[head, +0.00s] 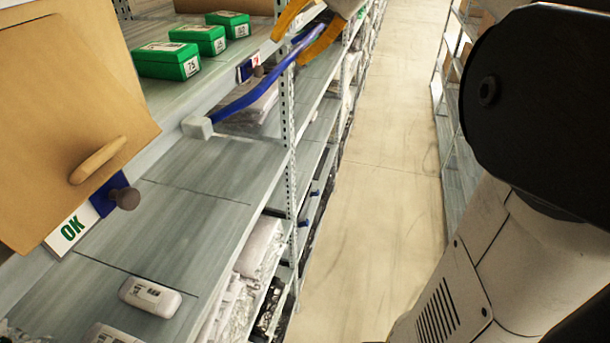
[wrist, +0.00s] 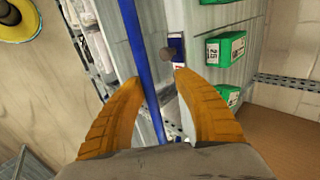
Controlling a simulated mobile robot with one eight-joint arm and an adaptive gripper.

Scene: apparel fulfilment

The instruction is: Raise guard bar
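The blue guard bar (head: 262,86) slopes up and to the right from a pale grey block (head: 198,127) at the shelf's front edge in the head view. My gripper (head: 289,50) is at the bar's upper part, with one orange finger on each side of it. In the wrist view my gripper (wrist: 159,77) is open, and the blue bar (wrist: 134,45) runs between the fingers, closer to the left one. I cannot tell whether that finger touches it. The bar's far end is partly hidden by my gripper in the head view.
Green boxes (head: 167,61) stand on the upper shelf. A dark knob (head: 124,198) sits by a tan panel (head: 70,110) and an "OK" label (head: 71,230). A white device (head: 150,297) lies on the lower shelf. The aisle floor (head: 385,150) is clear.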

